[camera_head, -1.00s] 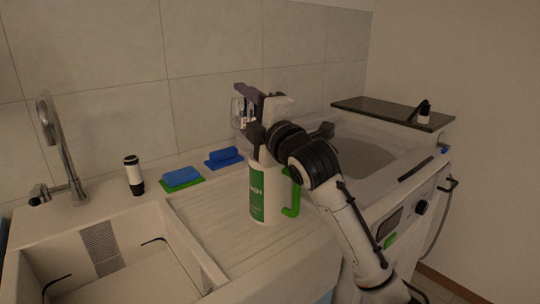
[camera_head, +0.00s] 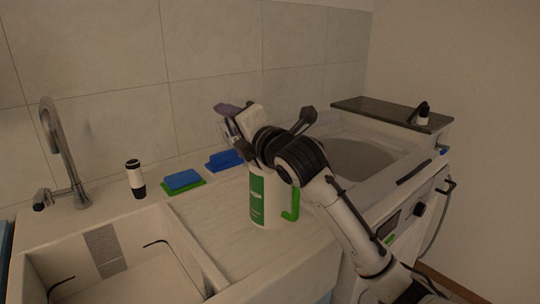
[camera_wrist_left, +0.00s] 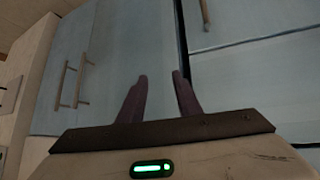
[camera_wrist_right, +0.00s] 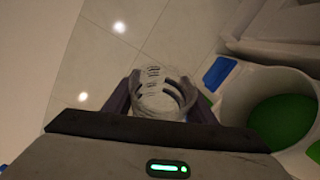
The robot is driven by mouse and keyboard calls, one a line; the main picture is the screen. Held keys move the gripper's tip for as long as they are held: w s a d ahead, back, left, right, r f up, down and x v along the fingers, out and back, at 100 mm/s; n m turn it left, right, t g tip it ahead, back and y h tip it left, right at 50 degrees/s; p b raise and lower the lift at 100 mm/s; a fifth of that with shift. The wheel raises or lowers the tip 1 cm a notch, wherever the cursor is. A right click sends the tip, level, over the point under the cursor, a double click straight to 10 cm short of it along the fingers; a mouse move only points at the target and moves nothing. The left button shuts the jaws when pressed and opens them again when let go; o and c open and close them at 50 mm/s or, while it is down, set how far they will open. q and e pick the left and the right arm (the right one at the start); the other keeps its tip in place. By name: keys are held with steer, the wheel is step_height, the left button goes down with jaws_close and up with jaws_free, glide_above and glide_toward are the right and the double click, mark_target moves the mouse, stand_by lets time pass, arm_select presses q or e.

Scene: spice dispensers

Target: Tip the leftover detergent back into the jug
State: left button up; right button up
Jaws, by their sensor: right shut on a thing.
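The white jug (camera_head: 257,200) with a green label and green handle stands upright on the ribbed drainboard. In the right wrist view its open mouth shows green detergent (camera_wrist_right: 285,125) inside. My right gripper (camera_head: 227,118) is shut on a clear measuring cup (camera_wrist_right: 160,97) with dark markings. The cup is held above and left of the jug in the head view, mostly hidden there by the gripper. I cannot tell how much liquid is in the cup. My left gripper (camera_wrist_left: 160,88) is open and empty, facing blue-grey cabinet doors; it is outside the head view.
A black-and-white bottle (camera_head: 135,178) stands near the tap (camera_head: 62,160). The sink basin (camera_head: 135,262) is at left, a washing machine (camera_head: 400,222) at right.

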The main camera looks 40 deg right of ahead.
steer(key=w+a+f+n+g+h+p, duration=0.3)
steer(key=a+f+n+g+h+p, duration=0.15)
steer(key=f+n+p, duration=0.55)
step_height(320, 180, up, 6)
steer(key=shift+s+a+y+p, duration=0.15)
steer(key=shift+s+y+p, duration=0.15)
steer(key=shift+y+p, duration=0.15)
stand_by(0.7)
steer(key=shift+r, duration=0.1)
steer(key=s+a+r+n+y, duration=0.1)
steer(key=s+a+r+y, duration=0.1)
steer(key=s, duration=0.6)
steer(key=s+a+r+n+y, duration=0.2)
steer(key=s+r, duration=0.3)
steer(key=s, duration=0.4)
steer(key=shift+a+n+t, duration=0.25)
steer(key=shift+n+t, duration=0.05)
steer(key=shift+t, duration=0.05)
